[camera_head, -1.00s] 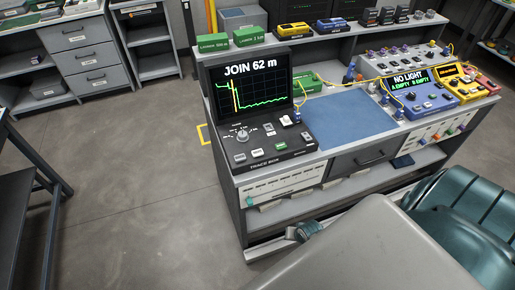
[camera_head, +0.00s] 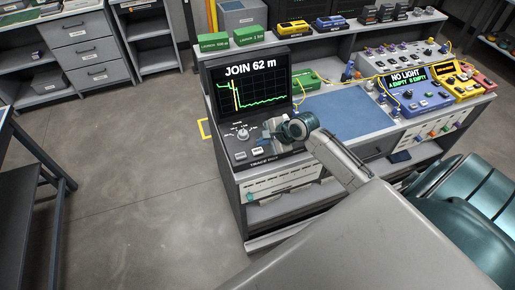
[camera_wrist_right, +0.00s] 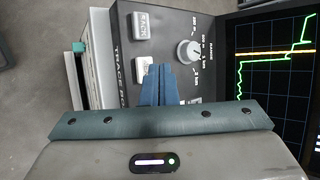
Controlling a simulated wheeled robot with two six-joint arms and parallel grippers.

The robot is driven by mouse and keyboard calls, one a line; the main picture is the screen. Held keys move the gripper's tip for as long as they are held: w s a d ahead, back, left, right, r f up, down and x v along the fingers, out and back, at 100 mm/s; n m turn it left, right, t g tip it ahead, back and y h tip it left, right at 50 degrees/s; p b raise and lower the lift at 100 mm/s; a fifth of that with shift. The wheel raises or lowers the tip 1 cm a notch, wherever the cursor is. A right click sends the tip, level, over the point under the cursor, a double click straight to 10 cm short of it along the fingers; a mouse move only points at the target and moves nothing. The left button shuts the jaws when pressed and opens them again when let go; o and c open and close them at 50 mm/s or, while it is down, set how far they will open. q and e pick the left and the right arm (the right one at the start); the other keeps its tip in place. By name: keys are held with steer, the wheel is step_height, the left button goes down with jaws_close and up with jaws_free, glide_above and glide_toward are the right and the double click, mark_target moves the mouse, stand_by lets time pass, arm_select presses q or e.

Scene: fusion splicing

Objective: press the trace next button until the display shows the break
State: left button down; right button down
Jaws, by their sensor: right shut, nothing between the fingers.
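The trace box (camera_head: 228,148) stands at the left end of the bench. Its display (camera_head: 252,85) reads "JOIN 62 m" over a green trace with a yellow marker line, and part of the trace also shows in the wrist view (camera_wrist_right: 275,75). My right gripper (camera_head: 266,141) is over the panel and hides its right part; in the wrist view its blue fingers (camera_wrist_right: 161,72) are together and empty. Contact cannot be told. My left gripper is out of view.
A blue mat (camera_head: 345,112) lies right of the trace box. A blue device (camera_head: 418,101) reading "NO LIGHT" and a yellow device (camera_head: 465,88) stand farther right. Green boxes (camera_head: 213,43) sit on the shelf above.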

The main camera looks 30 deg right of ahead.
steer(key=r, duration=0.1)
steer(key=w+r+m, duration=0.1)
steer(key=r, duration=0.1)
steer(key=w+r+m, duration=0.1)
steer(key=r, duration=0.1)
steer(key=shift+d+t+y, duration=0.2)
steer(key=shift+t+y, duration=0.1)
steer(key=shift+y, duration=0.1)
steer(key=b, duration=1)
glide_above(261, 151)
step_height(261, 151, down, 7)
steer(key=shift+a+r, duration=0.1)
steer(key=shift+f+p, duration=0.35)
steer(key=shift+f, duration=0.6)
stand_by(0.5)
